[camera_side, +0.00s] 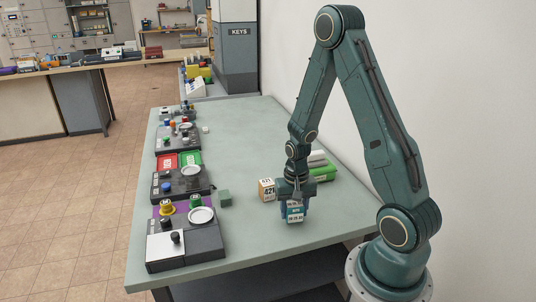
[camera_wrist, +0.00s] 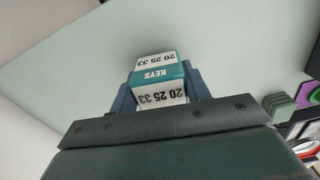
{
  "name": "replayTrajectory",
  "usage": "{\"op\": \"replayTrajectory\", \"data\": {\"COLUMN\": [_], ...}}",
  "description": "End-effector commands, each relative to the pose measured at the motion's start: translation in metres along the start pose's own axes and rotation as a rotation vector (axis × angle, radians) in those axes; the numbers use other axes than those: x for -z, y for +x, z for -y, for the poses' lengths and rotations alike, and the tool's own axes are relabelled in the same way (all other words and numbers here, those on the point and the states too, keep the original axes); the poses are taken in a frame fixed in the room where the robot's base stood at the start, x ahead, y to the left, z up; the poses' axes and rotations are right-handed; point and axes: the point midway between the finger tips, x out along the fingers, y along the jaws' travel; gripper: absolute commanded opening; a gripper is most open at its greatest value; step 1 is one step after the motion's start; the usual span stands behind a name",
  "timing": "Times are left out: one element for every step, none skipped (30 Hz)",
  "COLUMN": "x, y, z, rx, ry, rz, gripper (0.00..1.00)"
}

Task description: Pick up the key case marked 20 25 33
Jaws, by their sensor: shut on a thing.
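The key case (camera_side: 295,212) is a small white box with a teal band reading KEYS and the number 20 25 33. It also shows in the wrist view (camera_wrist: 158,76), where the number reads upside down on two faces. My gripper (camera_side: 294,198) is shut on the case, with a finger on each side of it. The case is at the lower end of my arm, over the right part of the green table (camera_side: 245,235). I cannot tell whether its underside touches the table.
A box marked 421 (camera_side: 266,190) stands just left of my gripper, and a green item (camera_side: 323,172) lies behind it. A small green block (camera_side: 225,198) sits further left. Dark panels with knobs (camera_side: 185,245) line the table's left edge. The front middle of the table is clear.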

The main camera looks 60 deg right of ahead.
Motion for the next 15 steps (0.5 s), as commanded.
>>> {"op": "replayTrajectory", "data": {"x": [0.000, 0.001, 0.000, 0.000, 0.001, 0.001, 0.001, 0.001, 0.001, 0.001, 0.001, 0.001, 0.001, 0.001, 0.001], "y": [-0.005, -0.008, -0.013, -0.016, -0.020, -0.025, -0.030, -0.034, -0.040, -0.045, -0.050, -0.057, -0.062, -0.068, -0.075], "z": [0.000, 0.000, 0.000, 0.000, 0.000, 0.000, 0.000, 0.000, 0.000, 0.000, 0.000, 0.001, 0.001, 0.001, 0.000], "rx": [0.001, 0.002, 0.001, 0.001, 0.002, 0.002, 0.002, 0.002, 0.002, 0.002, 0.003, 0.003, 0.003, 0.003, 0.003], "ry": [0.000, 0.000, 0.000, 0.000, 0.000, 0.000, 0.000, 0.000, 0.000, 0.000, 0.000, 0.000, 0.000, 0.000, 0.000], "rz": [-0.003, -0.004, -0.003, -0.004, -0.005, -0.004, -0.006, -0.005, -0.006, -0.005, -0.007, -0.006, -0.007, -0.007, -0.007], "gripper": [0.22, 0.22, 0.22, 0.22, 0.22, 0.22, 0.22, 0.22, 0.22, 0.22, 0.22, 0.22, 0.22, 0.22, 0.22]}}
